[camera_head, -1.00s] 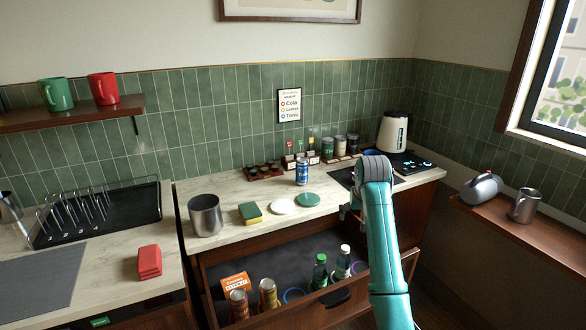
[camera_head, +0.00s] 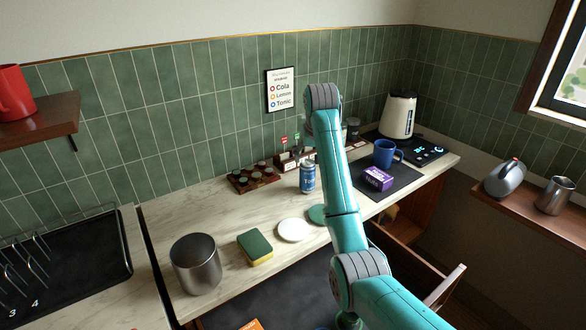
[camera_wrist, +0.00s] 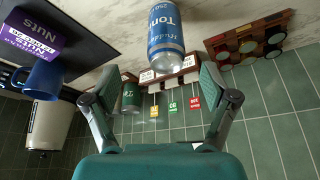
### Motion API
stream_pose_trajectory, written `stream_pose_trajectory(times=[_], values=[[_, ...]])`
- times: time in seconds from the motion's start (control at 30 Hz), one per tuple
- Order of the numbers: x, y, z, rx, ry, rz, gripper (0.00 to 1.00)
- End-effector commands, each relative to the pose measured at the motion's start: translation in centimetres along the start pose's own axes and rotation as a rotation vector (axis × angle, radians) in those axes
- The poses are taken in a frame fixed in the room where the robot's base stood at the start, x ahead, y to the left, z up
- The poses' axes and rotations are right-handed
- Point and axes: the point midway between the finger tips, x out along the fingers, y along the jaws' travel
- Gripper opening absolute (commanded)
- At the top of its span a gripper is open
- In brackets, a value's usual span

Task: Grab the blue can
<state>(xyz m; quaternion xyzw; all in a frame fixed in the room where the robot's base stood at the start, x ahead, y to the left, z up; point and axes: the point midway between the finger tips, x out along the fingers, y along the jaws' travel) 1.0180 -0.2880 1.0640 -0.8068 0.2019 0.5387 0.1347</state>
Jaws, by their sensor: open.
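The blue can (camera_head: 308,178) stands upright on the marble counter, just left of my arm in the head view. In the wrist view the scene appears upside down, and the can (camera_wrist: 166,42) is large at the top, with white "Tonic" lettering. My gripper (camera_wrist: 158,85) is open in the wrist view, with one finger on each side. The can is beyond the fingertips, roughly centred between them, and nothing is held. In the head view my arm hides the gripper.
A purple Nuts box (camera_head: 377,179) and blue mug (camera_head: 386,153) stand right of the can. A capsule rack (camera_head: 253,177) is to its left, and small signs (camera_wrist: 172,107) are behind it. White (camera_head: 294,229) and green (camera_head: 317,214) discs lie in front. A kettle (camera_head: 398,114) stands farther right.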

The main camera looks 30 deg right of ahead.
Motion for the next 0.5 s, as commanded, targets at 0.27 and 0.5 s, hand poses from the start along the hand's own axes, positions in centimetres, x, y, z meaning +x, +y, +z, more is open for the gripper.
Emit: stream_pose_trajectory(times=[0.27, 0.5], values=[[2.1, 0.1, 0.0, 0.001, -0.005, 0.001, 0.85], [5.1, 0.0, -0.1, 0.001, -0.003, 0.001, 0.85]])
